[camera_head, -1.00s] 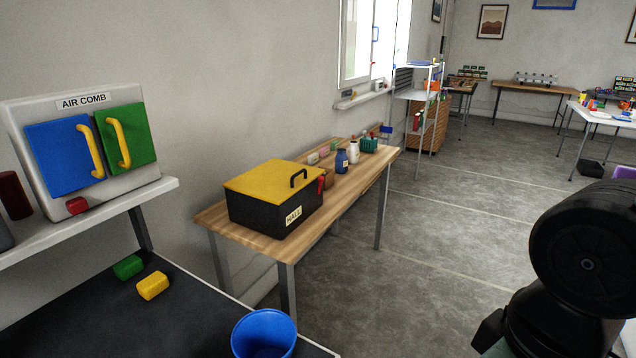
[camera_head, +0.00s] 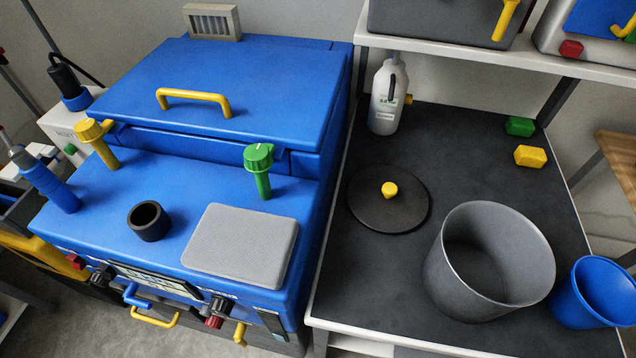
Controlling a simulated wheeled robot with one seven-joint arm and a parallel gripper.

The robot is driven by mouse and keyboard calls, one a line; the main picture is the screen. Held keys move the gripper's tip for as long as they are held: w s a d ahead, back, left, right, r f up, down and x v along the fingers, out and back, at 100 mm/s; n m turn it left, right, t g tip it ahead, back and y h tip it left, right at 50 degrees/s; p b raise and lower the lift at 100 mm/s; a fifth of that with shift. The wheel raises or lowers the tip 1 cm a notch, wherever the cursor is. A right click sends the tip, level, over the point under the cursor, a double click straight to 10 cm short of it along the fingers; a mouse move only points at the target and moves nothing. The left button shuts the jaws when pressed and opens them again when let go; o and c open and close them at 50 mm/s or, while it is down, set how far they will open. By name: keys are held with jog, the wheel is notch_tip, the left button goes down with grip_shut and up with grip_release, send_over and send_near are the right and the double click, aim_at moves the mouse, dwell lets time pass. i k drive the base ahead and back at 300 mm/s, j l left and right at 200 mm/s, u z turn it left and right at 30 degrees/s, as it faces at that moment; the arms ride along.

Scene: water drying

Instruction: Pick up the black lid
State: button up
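The black lid (camera_head: 401,211) is a flat dark disc with a round yellow knob (camera_head: 389,189) at its centre. It lies flat on the black top of the table (camera_head: 372,278), to the right of the blue machine. A large open grey pot (camera_head: 489,262) stands to its lower right, close beside it. The whole lid is in plain view, with nothing over it. My gripper does not show in the current head view.
A blue machine (camera_head: 215,88) with yellow handles fills the left. A white jug (camera_head: 387,96) stands behind the lid, and a blue cup (camera_head: 595,292) right of the pot. Green (camera_head: 520,126) and yellow (camera_head: 530,156) blocks lie at the back right. A shelf (camera_head: 450,53) overhangs the rear.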

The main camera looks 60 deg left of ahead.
aim_at(384, 199)
jog(key=u, duration=1.5)
jog(key=i+l+u, duration=0.15)
jog(key=i+u, duration=0.25)
jog(key=k, duration=0.1)
